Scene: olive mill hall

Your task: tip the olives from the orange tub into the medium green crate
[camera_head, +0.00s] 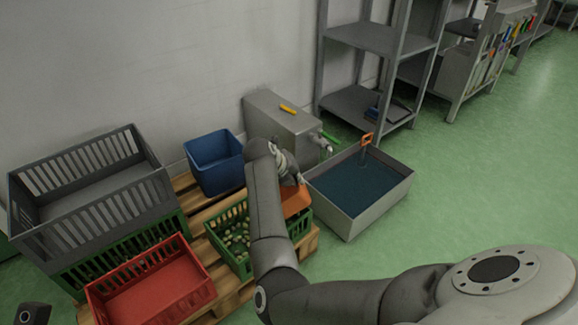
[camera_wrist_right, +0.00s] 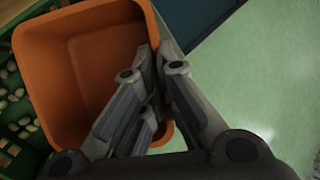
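The orange tub (camera_head: 296,201) is at the right end of a green crate (camera_head: 215,243), mostly hidden behind my right arm in the head view. My right gripper (camera_head: 291,178) is shut on the tub's wall. In the right wrist view, the fingers (camera_wrist_right: 152,95) straddle that wall and the tub (camera_wrist_right: 60,60) is tilted, its visible inside bare of olives. Olives (camera_head: 236,238) lie in the green crate, which also shows at the left of the right wrist view (camera_wrist_right: 30,35). A dark part at the lower left corner of the head view may be my left gripper (camera_head: 33,313); its fingers cannot be made out.
A pallet (camera_head: 234,290) bears a blue bin (camera_head: 214,162), a red crate (camera_head: 150,290) and a grey crate (camera_head: 95,200) stacked on another green crate (camera_head: 75,280). A grey box (camera_head: 280,125) and a dark-filled basin (camera_head: 350,222) stand behind and right. Floor at right is clear.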

